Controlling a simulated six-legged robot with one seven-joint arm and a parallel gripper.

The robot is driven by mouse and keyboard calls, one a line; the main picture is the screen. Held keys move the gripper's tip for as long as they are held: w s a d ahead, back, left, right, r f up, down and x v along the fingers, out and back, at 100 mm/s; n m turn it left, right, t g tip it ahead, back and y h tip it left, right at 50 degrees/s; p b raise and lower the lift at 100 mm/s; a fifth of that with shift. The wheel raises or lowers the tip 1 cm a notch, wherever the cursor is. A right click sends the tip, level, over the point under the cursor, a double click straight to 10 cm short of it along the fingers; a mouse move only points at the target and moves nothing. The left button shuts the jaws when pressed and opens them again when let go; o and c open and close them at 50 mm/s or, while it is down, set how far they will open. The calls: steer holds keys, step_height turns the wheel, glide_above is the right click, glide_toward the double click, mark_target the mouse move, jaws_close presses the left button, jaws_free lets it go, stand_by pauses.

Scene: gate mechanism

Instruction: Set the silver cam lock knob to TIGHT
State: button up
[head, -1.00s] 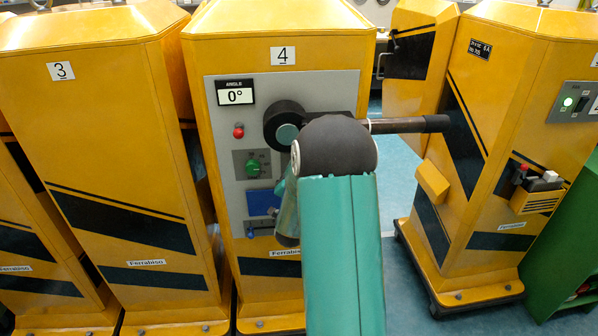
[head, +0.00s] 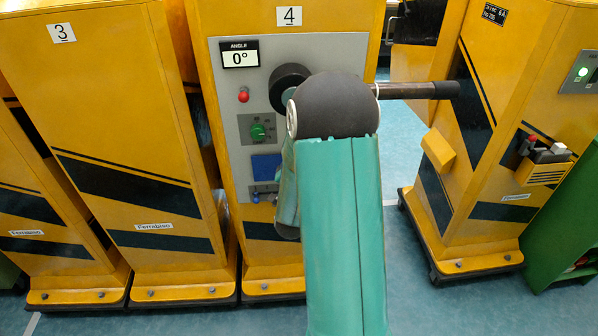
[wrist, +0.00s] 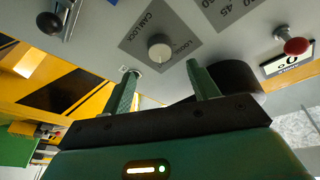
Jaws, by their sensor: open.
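The silver cam lock knob (wrist: 159,51) is a round pale knob on a dark grey diamond-shaped plate marked CAM LOCK, in the upper middle of the wrist view. Its exact setting is too small to tell. In the head view it is hidden behind my arm. My gripper (wrist: 165,82) is open, with its two green fingers pointing at the panel, one on each side below the knob in the picture. The fingers look empty and apart from the knob.
The grey panel (head: 221,120) on cabinet 4 carries an ANGLE display (head: 240,55) reading 0°, a red knob (head: 243,95), a green knob (head: 257,132) and a black hub (head: 288,84). A dark bar (head: 420,91) sticks out right. Cabinet 3 (head: 110,120) stands left.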

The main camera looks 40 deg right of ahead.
steer(key=v, duration=0.6)
steer(key=shift+s+a, duration=0.15)
steer(key=shift+a, duration=0.05)
stand_by(1.1)
